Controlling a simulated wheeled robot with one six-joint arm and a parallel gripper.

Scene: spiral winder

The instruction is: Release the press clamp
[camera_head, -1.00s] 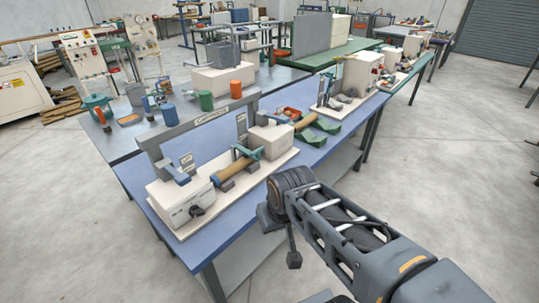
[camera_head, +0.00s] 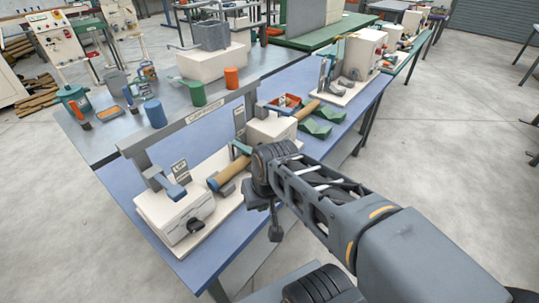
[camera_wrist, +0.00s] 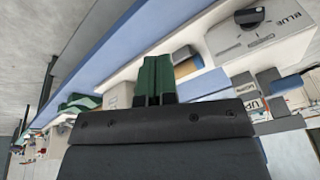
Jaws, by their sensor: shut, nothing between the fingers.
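In the head view a teal clamp (camera_head: 238,149) stands over the far end of a tan tube (camera_head: 230,171) on the spiral winder. The clamp is partly covered by my wrist, so its position is hard to tell. My gripper is hidden behind my wrist in the head view. In the wrist view my gripper (camera_wrist: 153,78) shows two green fingers pressed together, with nothing seen between them. The tube (camera_wrist: 187,68) lies just beyond them at the right, with my fingers beside it in the picture. I cannot tell whether they touch the clamp.
A white box with a dark knob (camera_head: 180,216) stands at the winder's near end, and another white box (camera_head: 272,131) at its far end. A grey crossbar (camera_head: 200,115) runs behind. Green cradles (camera_head: 314,128) lie farther along the blue table (camera_head: 228,232).

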